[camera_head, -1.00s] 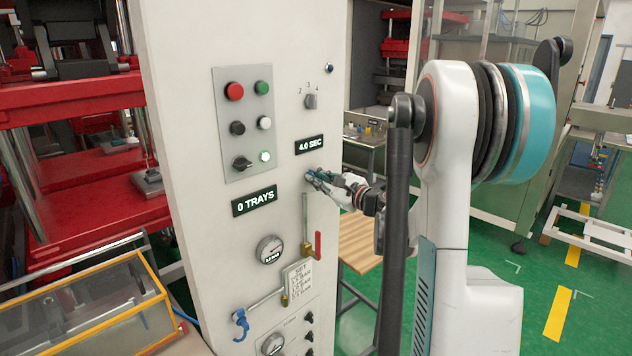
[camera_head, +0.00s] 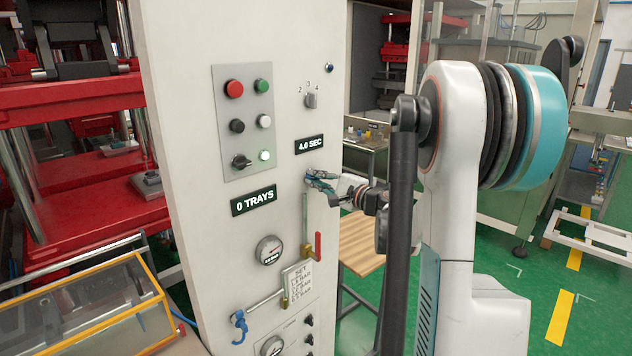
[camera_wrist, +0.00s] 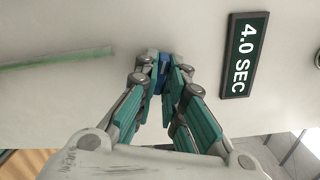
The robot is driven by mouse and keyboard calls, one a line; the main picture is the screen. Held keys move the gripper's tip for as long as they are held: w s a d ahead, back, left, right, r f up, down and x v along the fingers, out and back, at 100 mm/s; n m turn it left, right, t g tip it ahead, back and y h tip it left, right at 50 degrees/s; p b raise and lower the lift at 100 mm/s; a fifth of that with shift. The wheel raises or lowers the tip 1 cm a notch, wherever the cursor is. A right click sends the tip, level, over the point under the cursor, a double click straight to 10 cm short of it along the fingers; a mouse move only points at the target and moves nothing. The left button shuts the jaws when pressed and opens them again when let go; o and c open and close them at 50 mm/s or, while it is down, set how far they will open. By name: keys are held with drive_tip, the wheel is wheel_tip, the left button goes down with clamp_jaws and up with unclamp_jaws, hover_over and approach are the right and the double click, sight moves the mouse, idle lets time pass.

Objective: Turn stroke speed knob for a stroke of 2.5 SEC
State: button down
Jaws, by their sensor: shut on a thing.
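The stroke display (camera_head: 309,145) on the white panel reads 4.0 SEC; it also shows in the wrist view (camera_wrist: 244,54). My gripper (camera_head: 312,176) is at the panel just below that display. In the wrist view its teal-padded fingers (camera_wrist: 161,72) are closed in on a small blue piece at the panel face, which seems to be the stroke speed knob (camera_wrist: 160,86). The fingers hide most of the knob, so its pointer and any scale around it cannot be seen.
A selector marked 2, 3, 4 (camera_head: 310,101) is above the display. A button plate (camera_head: 243,122) and a 0 TRAYS display (camera_head: 254,200) are to the left. Below are a gauge (camera_head: 269,250), a red-handled valve (camera_head: 317,246) and a SET label plate (camera_head: 299,280).

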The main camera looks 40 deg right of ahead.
idle(0.3)
drive_tip(key=n+b, duration=0.1)
drive_tip(key=n, duration=0.4)
drive_tip(key=shift+n, duration=0.3)
drive_tip(key=c, duration=1.6)
unclamp_jaws()
drive_tip(key=shift+s, duration=0.15)
drive_tip(key=s, duration=1.1)
drive_tip(key=shift+s+d, duration=0.35)
drive_tip(key=shift+d, duration=0.1)
